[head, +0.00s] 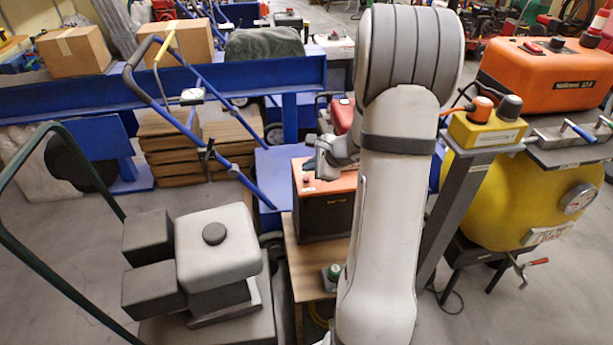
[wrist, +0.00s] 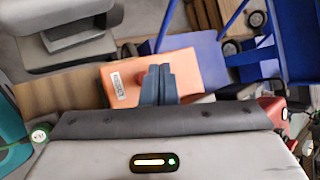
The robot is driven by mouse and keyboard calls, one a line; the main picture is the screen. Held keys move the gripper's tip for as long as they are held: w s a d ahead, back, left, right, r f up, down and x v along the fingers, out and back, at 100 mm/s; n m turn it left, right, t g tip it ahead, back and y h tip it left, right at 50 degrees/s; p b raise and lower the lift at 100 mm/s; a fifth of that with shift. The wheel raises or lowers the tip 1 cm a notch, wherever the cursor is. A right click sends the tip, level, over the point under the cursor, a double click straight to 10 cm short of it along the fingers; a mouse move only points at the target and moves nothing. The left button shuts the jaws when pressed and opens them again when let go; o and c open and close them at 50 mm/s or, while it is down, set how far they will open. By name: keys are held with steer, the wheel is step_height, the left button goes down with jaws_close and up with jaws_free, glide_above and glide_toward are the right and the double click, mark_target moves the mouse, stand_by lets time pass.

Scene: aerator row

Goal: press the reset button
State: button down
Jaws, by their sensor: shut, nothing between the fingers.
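An orange-topped dark box (head: 335,185) stands on a wooden bench left of my arm in the head view. A small red button (head: 306,180) sits on its top near the left edge, beside a white label. In the wrist view the orange top (wrist: 200,68) lies beneath my gripper (wrist: 158,70). The red button (wrist: 143,74) is partly hidden behind the fingers there, and the label (wrist: 118,86) is too small to read. My gripper is shut and empty, with its tips over the top close to the button. I cannot tell whether they touch it.
A small green button (head: 333,272) is on the bench in front of the box. A grey machine with a black knob (head: 214,234) stands left. A yellow control box (head: 485,130) on a post and a yellow tank (head: 500,195) stand right. A blue cart (head: 278,170) is behind.

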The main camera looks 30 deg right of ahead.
step_height(320, 180, up, 4)
steer(key=shift+r+p, duration=0.1)
steer(key=shift+p, duration=1.1)
steer(key=s+a+r+n+g+p, duration=0.2)
steer(key=s+a+r+n+p, duration=0.2)
steer(key=s+a+r+n, duration=0.25)
steer(key=s+a+r+n+g+p, duration=0.2)
steer(key=s+a+r+n+p, duration=0.25)
steer(key=a+r, duration=0.4)
steer(key=s+r+n+h+p, duration=0.2)
steer(key=s+r+n, duration=0.2)
steer(key=s, duration=0.3)
steer(key=s+a+r+n+g+h+p, duration=0.1)
steer(key=s+r+n+h+p, duration=0.1)
steer(key=s+r+n, duration=0.3)
steer(key=shift+s+a+n+g+p, duration=0.3)
steer(key=shift+s+n+p, duration=0.4)
steer(key=shift+s+n, duration=0.3)
steer(key=shift+r, duration=0.1)
